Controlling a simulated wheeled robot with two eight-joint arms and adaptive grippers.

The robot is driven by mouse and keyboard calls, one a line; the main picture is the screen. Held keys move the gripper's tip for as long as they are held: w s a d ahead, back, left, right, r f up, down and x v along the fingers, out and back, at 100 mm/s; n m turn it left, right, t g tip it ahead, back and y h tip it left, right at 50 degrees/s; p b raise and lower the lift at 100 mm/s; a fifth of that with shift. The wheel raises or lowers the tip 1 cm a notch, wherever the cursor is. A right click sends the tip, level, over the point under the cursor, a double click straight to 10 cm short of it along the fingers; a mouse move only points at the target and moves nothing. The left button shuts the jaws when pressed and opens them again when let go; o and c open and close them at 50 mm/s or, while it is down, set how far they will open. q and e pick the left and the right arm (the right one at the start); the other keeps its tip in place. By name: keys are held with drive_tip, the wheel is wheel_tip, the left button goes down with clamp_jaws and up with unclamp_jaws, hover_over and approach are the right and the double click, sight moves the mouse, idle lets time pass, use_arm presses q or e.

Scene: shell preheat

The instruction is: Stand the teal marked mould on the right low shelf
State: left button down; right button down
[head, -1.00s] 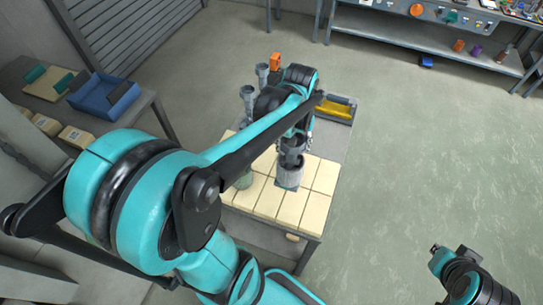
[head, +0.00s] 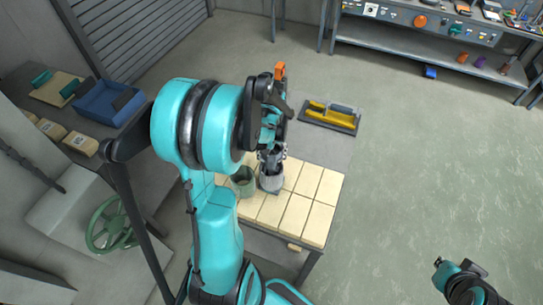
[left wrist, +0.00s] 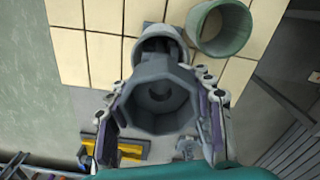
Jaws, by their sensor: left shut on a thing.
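My left gripper (head: 270,157) hangs over the cream-tiled table. In the left wrist view its fingers (left wrist: 162,112) are closed on both sides of a grey mould (left wrist: 155,97) with an eight-sided, hollow cup top. A light grey cylinder (head: 271,180) shows just below the gripper; it also shows beyond the cup in the left wrist view (left wrist: 172,48). Whether it is part of the held mould or separate, I cannot tell. No teal mark is clear on the mould. My right gripper (head: 438,263) is at the lower right, away from the table; its fingers are unclear.
A green open cylinder (head: 243,182) stands close beside the grey one on the tiles (head: 310,195). A bench with a low shelf (head: 420,50) holding small coloured pieces stands at upper right. Open floor lies between.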

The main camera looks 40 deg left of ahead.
use_arm(q)
drive_tip(key=shift+s+f, duration=0.1)
drive_tip(key=c, duration=0.6)
unclamp_jaws()
